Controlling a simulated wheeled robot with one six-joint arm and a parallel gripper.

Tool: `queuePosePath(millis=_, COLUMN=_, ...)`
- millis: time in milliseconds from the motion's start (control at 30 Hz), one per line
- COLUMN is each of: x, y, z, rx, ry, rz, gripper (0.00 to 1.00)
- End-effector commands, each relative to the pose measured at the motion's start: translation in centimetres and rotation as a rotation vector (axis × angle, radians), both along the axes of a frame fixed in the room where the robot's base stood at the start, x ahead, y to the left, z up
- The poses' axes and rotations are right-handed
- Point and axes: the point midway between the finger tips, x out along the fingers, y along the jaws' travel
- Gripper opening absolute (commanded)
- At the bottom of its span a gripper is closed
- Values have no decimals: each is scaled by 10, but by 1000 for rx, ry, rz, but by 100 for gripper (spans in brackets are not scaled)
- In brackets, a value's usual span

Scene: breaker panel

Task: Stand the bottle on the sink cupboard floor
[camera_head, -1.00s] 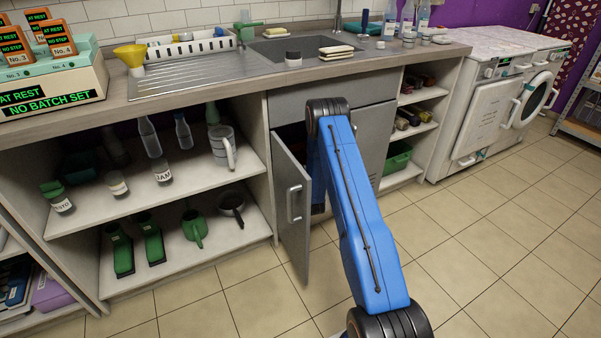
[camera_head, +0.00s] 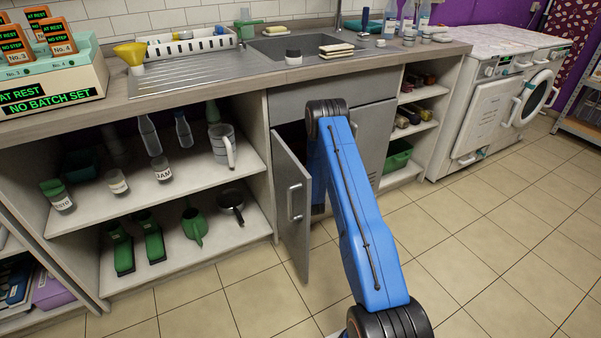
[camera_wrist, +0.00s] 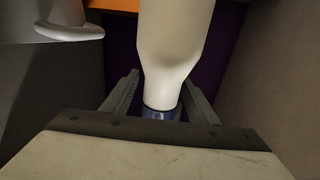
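In the wrist view a pale bottle (camera_wrist: 174,45) with a blue band or cap (camera_wrist: 161,112) at its narrow end lies between the two fingers of my gripper (camera_wrist: 161,92). The fingers press close on both sides of the neck, and my gripper looks shut on it. The narrow end points down in the picture, and the wide body runs out at the top edge. In the head view my blue arm reaches into the sink cupboard (camera_head: 377,140), past its open left door (camera_head: 291,205). My gripper and the bottle are hidden there. The bottle's base and the cupboard floor cannot be made out.
The open door stands out close to the left of my arm. Smaller shelves are on the right. In the wrist view a rounded pale object (camera_wrist: 70,31) is at top left. The tiled floor is clear.

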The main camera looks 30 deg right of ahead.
Motion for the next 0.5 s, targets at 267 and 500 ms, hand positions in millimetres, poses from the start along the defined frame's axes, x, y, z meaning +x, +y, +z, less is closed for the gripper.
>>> queuePosePath(millis=267, x=-7, y=1, z=0, rx=0, ry=1, rz=0, gripper=53)
queuePosePath(millis=500, x=-22, y=5, z=0, rx=0, ry=1, rz=0, gripper=53)
